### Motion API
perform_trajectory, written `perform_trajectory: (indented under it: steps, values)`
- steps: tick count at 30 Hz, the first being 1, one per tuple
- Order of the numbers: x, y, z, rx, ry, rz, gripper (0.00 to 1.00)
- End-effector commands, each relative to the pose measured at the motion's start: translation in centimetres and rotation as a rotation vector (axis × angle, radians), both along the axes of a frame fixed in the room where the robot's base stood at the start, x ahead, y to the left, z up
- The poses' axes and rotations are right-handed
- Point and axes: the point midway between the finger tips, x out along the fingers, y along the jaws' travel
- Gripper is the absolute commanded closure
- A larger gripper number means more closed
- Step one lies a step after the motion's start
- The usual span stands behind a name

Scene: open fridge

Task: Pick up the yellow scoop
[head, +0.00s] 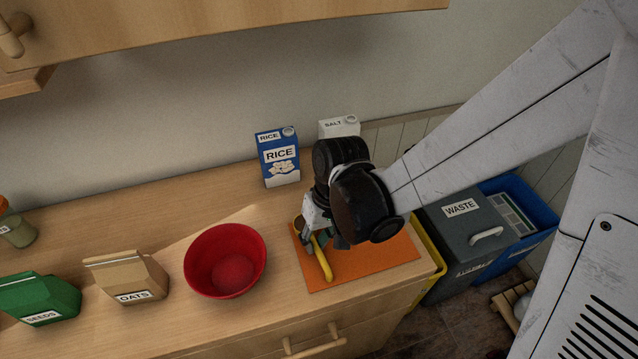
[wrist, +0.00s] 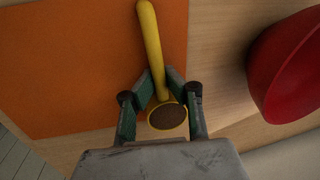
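The yellow scoop (wrist: 150,35) lies over the orange board, its handle pointing away from my gripper in the wrist view. Its round bowl (wrist: 167,117) holds something brown and sits between my finger bases at the board's edge. In the head view its handle (head: 322,260) shows beside my gripper (head: 316,240), which hides part of the scoop. In the wrist view my gripper's fingertips (wrist: 160,74) stand on either side of the handle near the bowl, very close to it. Whether they press on it cannot be told.
The orange board (head: 368,266) lies on the wooden counter. A red bowl (head: 225,260) stands left of it, with an oats bag (head: 128,278) further left. A rice box (head: 278,156) and salt carton (head: 338,127) stand behind. Waste bins (head: 470,235) are at the right.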

Motion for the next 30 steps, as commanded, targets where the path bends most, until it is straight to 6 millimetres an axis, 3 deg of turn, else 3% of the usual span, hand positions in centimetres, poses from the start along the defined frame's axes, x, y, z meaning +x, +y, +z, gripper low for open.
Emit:
perform_trajectory:
  steps: [16,26,30]
  values:
    - [0.0,0.0,0.7,0.0,0.0,0.0,1.0]
    - [0.0,0.0,4.3,0.0,0.0,0.0,1.0]
    - [-1.9,2.1,5.8,0.0,0.0,0.005,1.0]
